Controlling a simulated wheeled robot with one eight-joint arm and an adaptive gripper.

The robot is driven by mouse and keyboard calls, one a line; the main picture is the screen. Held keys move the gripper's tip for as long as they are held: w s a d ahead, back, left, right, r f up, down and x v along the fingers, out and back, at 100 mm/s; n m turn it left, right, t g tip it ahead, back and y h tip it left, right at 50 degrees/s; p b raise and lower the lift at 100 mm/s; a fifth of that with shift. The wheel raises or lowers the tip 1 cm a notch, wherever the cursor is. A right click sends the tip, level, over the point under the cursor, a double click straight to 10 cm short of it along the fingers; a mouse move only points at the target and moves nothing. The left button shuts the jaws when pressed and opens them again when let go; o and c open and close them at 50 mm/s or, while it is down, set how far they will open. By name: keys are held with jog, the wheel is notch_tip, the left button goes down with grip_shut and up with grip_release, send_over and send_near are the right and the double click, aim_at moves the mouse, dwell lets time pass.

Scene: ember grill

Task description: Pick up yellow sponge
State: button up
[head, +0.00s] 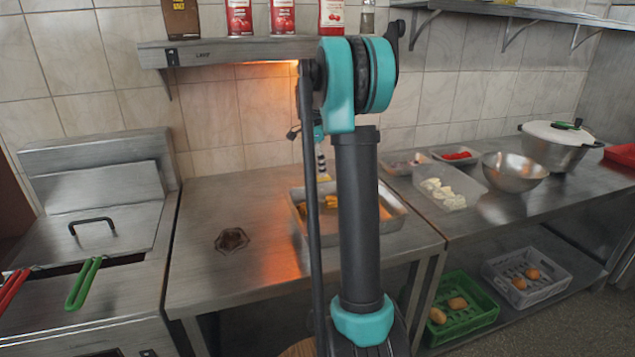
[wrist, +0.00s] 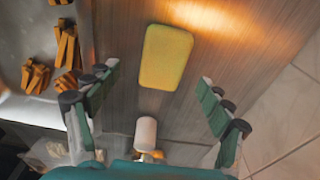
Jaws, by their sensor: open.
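The yellow sponge (wrist: 166,57) shows in the wrist view as a rounded rectangle lying flat on a brushed metal surface. My gripper (wrist: 158,80) is open, its green-padded fingers spread wide to the left and right of the picture. The sponge is between and beyond the fingertips, and nothing is held. I cannot tell the height of the fingers above the surface.
A metal tray (wrist: 40,108) with fries is left of my gripper in the wrist view. A white cylindrical object (wrist: 146,132) stands close between the finger bases. In the head view, a steel bowl (head: 513,173) and lidded pot (head: 553,153) are right; the fryer (head: 110,221) is left.

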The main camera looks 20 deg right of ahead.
aim_at(318, 178)
jog(key=f, duration=0.5)
jog(key=shift+w+d, duration=0.25)
jog(key=shift+w, duration=0.05)
jog(key=c, duration=0.8)
